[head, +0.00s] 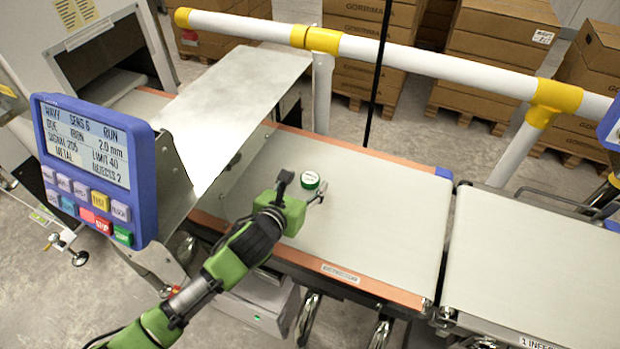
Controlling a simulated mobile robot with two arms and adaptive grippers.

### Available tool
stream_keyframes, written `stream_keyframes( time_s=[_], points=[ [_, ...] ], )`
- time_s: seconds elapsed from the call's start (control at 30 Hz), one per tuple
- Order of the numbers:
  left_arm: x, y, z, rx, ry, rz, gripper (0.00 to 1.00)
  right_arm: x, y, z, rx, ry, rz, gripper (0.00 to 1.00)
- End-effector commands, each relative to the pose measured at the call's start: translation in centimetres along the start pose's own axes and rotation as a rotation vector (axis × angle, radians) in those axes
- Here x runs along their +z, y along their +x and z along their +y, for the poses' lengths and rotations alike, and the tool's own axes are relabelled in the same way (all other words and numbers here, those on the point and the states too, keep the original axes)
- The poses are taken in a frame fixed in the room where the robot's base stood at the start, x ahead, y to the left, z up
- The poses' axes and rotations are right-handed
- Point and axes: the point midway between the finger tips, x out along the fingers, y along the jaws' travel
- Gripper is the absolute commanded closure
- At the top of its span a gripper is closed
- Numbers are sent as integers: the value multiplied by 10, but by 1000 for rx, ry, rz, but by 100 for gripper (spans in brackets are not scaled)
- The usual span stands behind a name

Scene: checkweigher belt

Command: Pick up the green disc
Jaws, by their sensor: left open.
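The green disc (310,180) is a small round piece with a white top and a green rim. It lies on the pale conveyor belt (385,215) in the middle of the head view. My left gripper (303,187) reaches in from the lower left, low over the belt. Its fingers are open, one on the left and one on the right, with the disc just beyond or between their tips. I cannot tell whether they touch it. My right gripper is not in view.
A blue control panel (92,160) stands at the left, beside a sloping metal plate (230,100). A white rail with yellow joints (322,40) runs behind the belt. A second belt (540,265) lies at the right. Stacked cartons (500,60) stand behind. The belt right of the disc is clear.

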Motion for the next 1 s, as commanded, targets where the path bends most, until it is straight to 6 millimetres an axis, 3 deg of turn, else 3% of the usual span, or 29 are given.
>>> stream_keyframes(
  time_s=[0.2,0.47,0.63,0.77,1.0],
  points=[
    [0,20,0,0,0,0,46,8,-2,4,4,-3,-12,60],
    [0,21,0,-1,0,-1,46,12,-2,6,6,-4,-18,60],
    [0,21,0,-1,0,0,85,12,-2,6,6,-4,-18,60],
    [0,21,0,-1,0,-1,91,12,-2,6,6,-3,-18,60],
    [1,21,0,-1,1,-1,91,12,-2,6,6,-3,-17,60]
  ],
)
